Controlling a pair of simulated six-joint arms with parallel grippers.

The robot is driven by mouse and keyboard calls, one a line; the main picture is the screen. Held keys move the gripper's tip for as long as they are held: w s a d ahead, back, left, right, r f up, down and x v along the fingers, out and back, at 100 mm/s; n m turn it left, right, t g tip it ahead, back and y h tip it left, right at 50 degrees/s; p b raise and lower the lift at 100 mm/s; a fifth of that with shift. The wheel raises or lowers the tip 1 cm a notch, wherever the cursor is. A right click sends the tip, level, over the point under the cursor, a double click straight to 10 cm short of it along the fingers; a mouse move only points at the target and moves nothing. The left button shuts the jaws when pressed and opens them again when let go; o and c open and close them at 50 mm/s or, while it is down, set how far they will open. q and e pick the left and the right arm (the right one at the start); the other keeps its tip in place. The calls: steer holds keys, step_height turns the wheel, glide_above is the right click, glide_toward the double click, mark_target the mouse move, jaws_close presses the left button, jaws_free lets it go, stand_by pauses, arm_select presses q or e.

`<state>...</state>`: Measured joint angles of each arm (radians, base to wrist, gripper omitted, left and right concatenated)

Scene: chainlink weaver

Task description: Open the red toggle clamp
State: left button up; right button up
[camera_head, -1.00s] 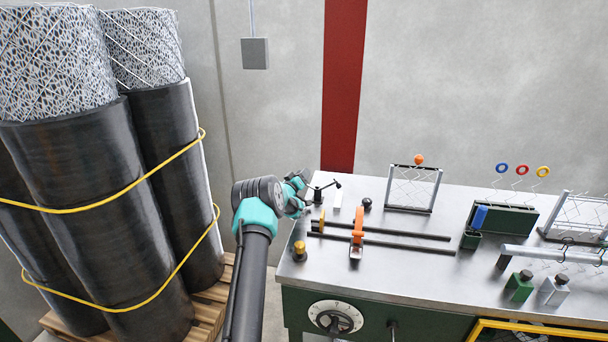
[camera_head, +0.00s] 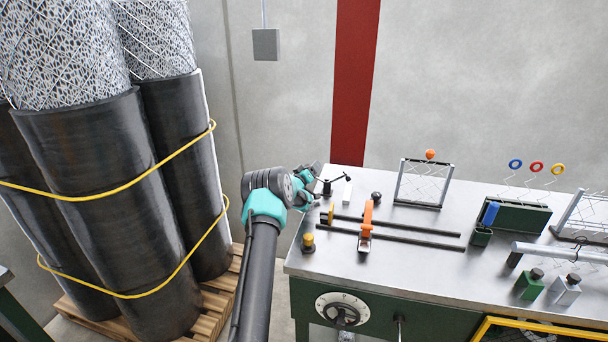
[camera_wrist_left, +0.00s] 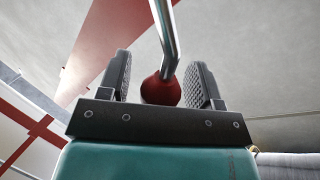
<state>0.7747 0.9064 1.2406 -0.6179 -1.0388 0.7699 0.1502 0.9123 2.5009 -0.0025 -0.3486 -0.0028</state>
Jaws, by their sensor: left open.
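In the left wrist view, a red ball knob (camera_wrist_left: 160,90) on a bent shiny metal rod (camera_wrist_left: 165,35) sits between the fingers of my left gripper (camera_wrist_left: 160,73). The fingers are open, with gaps on both sides of the knob. In the head view, my left gripper (camera_head: 315,186) is at the far-left end of the bench, close to a small black post with a side arm (camera_head: 334,183). I cannot make out the red knob or the clamp body there; the gripper may hide them. My right gripper is not in view.
The metal bench (camera_head: 400,268) carries two dark rails (camera_head: 420,231) with an orange lever piece (camera_head: 367,215), a small yellow-topped knob (camera_head: 308,242) and a mesh frame (camera_head: 423,184). Black rolls (camera_head: 95,195) on a pallet stand left of my arm.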

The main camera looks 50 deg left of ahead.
arm_select(q)
steer(key=shift+s+d+f, duration=0.15)
steer(key=shift+s, duration=0.5)
steer(key=r+v, duration=0.2)
steer(key=v, duration=0.9)
steer(key=shift+s+d+r, duration=0.2)
steer(key=shift+s+r, duration=0.1)
steer(key=shift+s, duration=0.15)
